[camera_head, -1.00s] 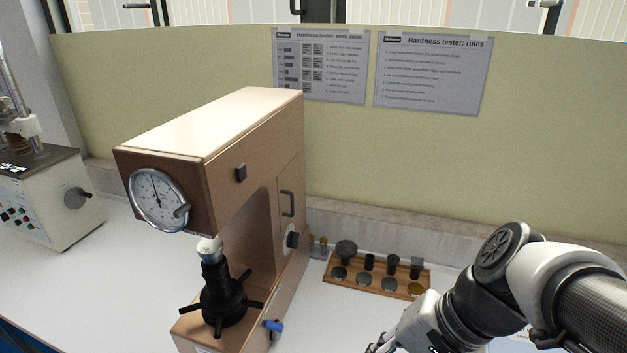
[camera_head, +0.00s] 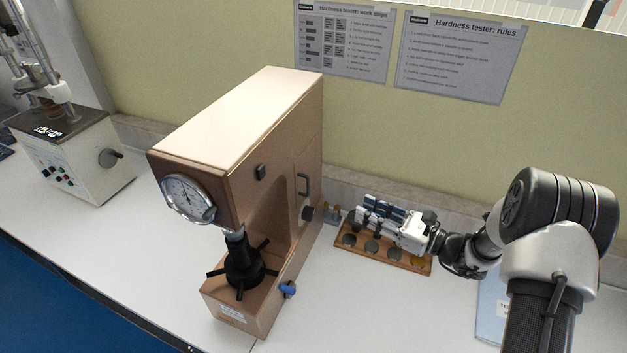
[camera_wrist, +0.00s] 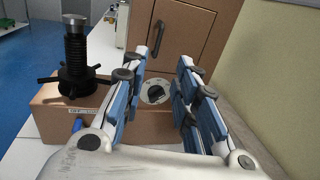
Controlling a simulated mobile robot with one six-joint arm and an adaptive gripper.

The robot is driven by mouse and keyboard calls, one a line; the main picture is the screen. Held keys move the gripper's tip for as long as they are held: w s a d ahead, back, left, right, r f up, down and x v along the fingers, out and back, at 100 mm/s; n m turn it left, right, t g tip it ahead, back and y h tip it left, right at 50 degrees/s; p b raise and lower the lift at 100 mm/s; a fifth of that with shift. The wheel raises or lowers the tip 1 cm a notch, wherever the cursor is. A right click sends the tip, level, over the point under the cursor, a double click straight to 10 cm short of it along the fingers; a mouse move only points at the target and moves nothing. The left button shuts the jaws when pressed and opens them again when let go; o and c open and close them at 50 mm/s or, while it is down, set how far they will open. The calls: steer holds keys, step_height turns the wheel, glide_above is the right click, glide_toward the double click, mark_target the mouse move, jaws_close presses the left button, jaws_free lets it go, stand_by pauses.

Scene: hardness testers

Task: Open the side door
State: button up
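The side door (camera_head: 307,170) is a brown panel on the right side of the hardness tester (camera_head: 243,120). It looks closed in its frame. Its dark bar handle (camera_head: 304,185) stands upright; in the wrist view the handle (camera_wrist: 158,38) shows above and between my fingers. A dark knob on a round plate (camera_wrist: 155,94) sits below the door. My gripper (camera_head: 366,212) is to the right of the door, above the wooden tray, pointing toward the tester. In the wrist view my gripper (camera_wrist: 163,85) is open, with nothing between its blue-padded fingers.
A wooden tray (camera_head: 422,266) with several round pieces lies under my gripper. A blue lever (camera_head: 288,289) sticks out at the tester's base. The yellow wall (camera_head: 440,140) stands close behind. Another tester (camera_head: 90,165) stands at left.

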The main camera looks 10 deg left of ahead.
steer(key=x, duration=1.7)
steer(key=shift+c, duration=0.5)
jaws_close()
